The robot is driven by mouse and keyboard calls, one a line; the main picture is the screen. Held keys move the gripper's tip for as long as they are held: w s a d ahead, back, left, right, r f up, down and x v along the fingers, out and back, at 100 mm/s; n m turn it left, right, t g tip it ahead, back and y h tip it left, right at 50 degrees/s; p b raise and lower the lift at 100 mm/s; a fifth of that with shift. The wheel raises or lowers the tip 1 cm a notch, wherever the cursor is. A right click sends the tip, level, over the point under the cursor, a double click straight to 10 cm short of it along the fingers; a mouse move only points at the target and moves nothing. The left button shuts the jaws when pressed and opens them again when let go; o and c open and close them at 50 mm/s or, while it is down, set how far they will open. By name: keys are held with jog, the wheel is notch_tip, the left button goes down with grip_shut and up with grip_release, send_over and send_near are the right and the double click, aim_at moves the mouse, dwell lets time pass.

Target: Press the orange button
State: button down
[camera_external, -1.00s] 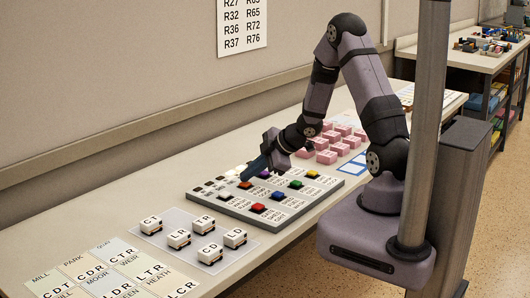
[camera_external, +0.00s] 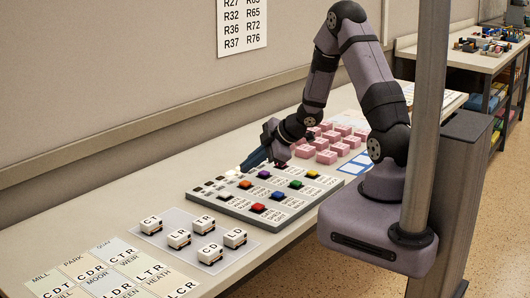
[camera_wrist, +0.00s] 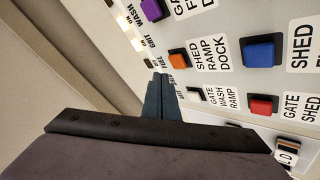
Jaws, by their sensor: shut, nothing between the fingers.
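The orange button (camera_external: 245,184) is a small square cap on a dark base on the grey button panel (camera_external: 237,212). In the wrist view the orange button (camera_wrist: 178,61) is beside the label "SHED RAMP DOCK". My gripper (camera_external: 243,167) is shut and empty, its dark blue fingers raised above the back edge of the panel, apart from the orange button. In the wrist view the fingertips (camera_wrist: 160,77) appear just below and left of the orange button, which is fully visible.
Purple (camera_wrist: 151,10), blue (camera_wrist: 258,52), red (camera_wrist: 262,105) and white (camera_wrist: 194,94) buttons surround it. Small lamps line the panel's edge; some glow white (camera_wrist: 140,47). White labelled blocks (camera_external: 179,238) stand left of the panel, pink blocks (camera_external: 326,157) behind it. The wall is close.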

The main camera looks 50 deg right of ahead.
aim_at(249, 183)
notch_tip(249, 183, up, 4)
jog(key=p, duration=0.3)
jog(key=shift+r, duration=0.1)
dwell(0.4)
jog(key=s+a+r+m+g, duration=0.1)
jog(key=s+a+m+g, duration=0.2)
jog(key=s, duration=0.5)
jog(key=s+a+r+m+g+h, duration=0.1)
jog(key=s+a+r+m+g, duration=0.1)
jog(key=s, duration=0.6)
jog(key=s+a+r+m+g+h, duration=0.1)
jog(key=s+a+m+g, duration=0.3)
jog(key=s, duration=0.5)
jog(key=shift+a+r+m, duration=0.25)
jog(key=shift+a+m, duration=0.65)
jog(key=shift+m, duration=0.3)
